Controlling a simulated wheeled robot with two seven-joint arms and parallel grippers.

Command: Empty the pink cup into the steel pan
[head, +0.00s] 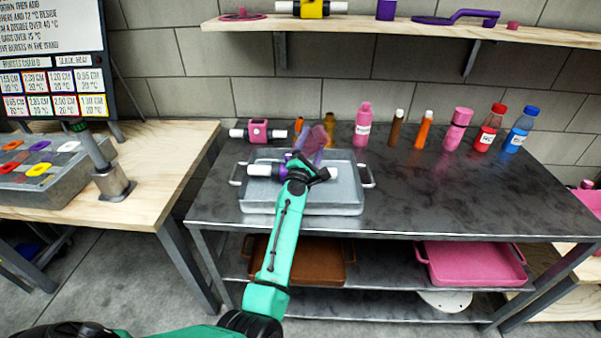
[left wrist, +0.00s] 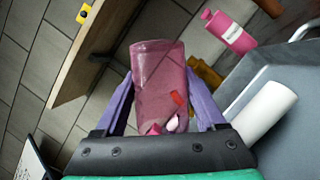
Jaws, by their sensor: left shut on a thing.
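The pink cup (head: 319,136) is held by my left gripper (head: 311,150), above the back part of the steel pan (head: 345,207). In the left wrist view the translucent cup (left wrist: 158,70) sits between the two purple fingers of the left gripper (left wrist: 163,95), which are shut on it. Small red and pink pieces (left wrist: 175,110) show at the cup, towards the gripper. The cup looks tilted in the head view. The pan stands on the dark metal table, and my arm hides part of its inside. My right gripper is not in view.
A white and purple cylinder part (head: 262,170) is at the pan's left side. Behind the pan stand a pink holder (head: 258,132) and a pink bottle (head: 363,125). Several bottles line the table's back right. A wooden shelf (head: 400,29) hangs above. The table's right front is clear.

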